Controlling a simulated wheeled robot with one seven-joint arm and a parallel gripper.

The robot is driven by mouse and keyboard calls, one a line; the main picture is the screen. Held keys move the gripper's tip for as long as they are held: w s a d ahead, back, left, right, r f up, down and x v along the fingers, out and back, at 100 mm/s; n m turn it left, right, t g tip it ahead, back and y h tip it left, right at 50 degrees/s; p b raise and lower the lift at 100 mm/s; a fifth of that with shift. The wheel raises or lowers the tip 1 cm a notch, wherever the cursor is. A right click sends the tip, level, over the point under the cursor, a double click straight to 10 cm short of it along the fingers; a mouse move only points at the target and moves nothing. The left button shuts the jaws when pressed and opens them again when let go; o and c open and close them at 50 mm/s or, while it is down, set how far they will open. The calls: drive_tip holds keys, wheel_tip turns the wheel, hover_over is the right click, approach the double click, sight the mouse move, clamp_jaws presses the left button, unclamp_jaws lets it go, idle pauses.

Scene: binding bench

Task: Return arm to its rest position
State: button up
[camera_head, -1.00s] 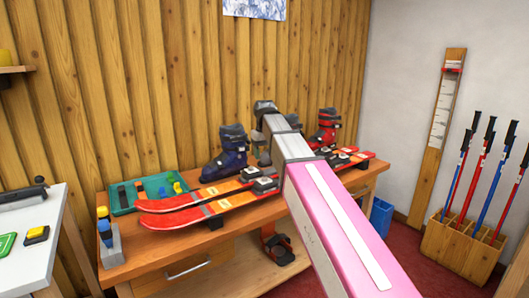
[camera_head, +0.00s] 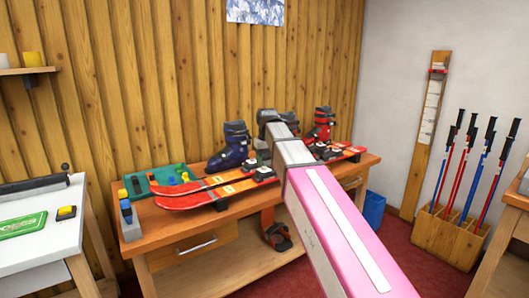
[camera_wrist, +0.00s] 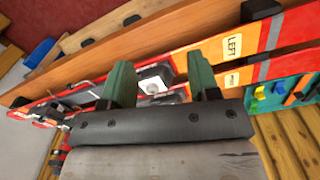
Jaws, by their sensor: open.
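My gripper (camera_wrist: 158,68) is open in the wrist view. Its two green fingers stand apart with nothing held between them. A ski binding and the red-orange skis (camera_wrist: 225,52), marked LEFT, show beyond the fingers. In the head view my pink and grey arm reaches forward toward the workbench (camera_head: 185,217). Its far end is over or in front of the skis (camera_head: 195,197), between the blue boot (camera_head: 230,150) and the red boot (camera_head: 321,130). The fingers are hidden there.
A green tray (camera_head: 140,184) lies on the bench's left part. A white side table (camera_head: 60,205) is at left. A pole rack (camera_head: 447,238), a blue bin (camera_head: 374,208) and another table edge (camera_head: 515,198) are at right. Red floor shows between.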

drive_tip(key=s+d+f+m, duration=0.1)
drive_tip(key=s+d+f, duration=0.5)
drive_tip(key=f, duration=0.5)
drive_tip(key=s+d+f+m, duration=0.1)
drive_tip(key=s+d+f, duration=0.5)
drive_tip(key=f, duration=0.6)
drive_tip(key=s+d+f+m, duration=0.2)
drive_tip(key=s+d+f, duration=0.4)
drive_tip(key=f, duration=0.5)
drive_tip(key=shift+s+f, duration=0.2)
